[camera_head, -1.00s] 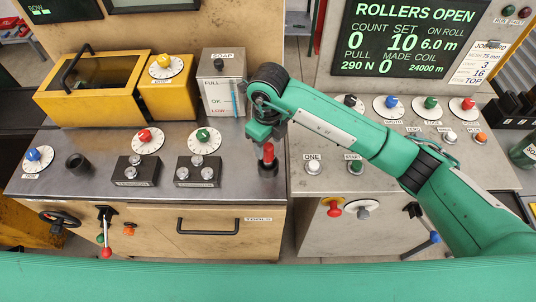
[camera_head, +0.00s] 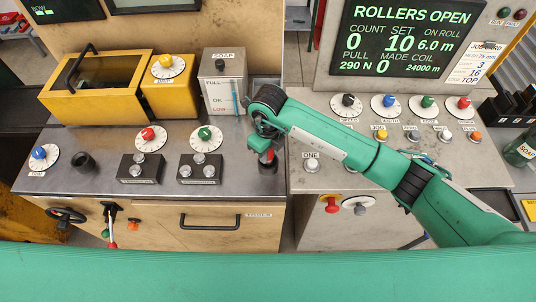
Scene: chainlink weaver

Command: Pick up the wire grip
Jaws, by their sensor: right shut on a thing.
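The wire grip (camera_head: 267,156) has a red handle and stands upright in a small dark holder (camera_head: 268,168) at the right edge of the left steel worktop. My right gripper (camera_head: 266,151) is over it, pointing down, and is shut on the red handle. The gripper hides the upper part of the handle, and the lower end of the grip is hidden in the holder. My left gripper is not in view.
A soap box (camera_head: 223,85) and a yellow bin (camera_head: 95,88) stand behind on the left worktop (camera_head: 105,150). Several dials and two dark knob blocks (camera_head: 140,168) are left of the gripper. The right console (camera_head: 325,180) has knobs and buttons under my arm.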

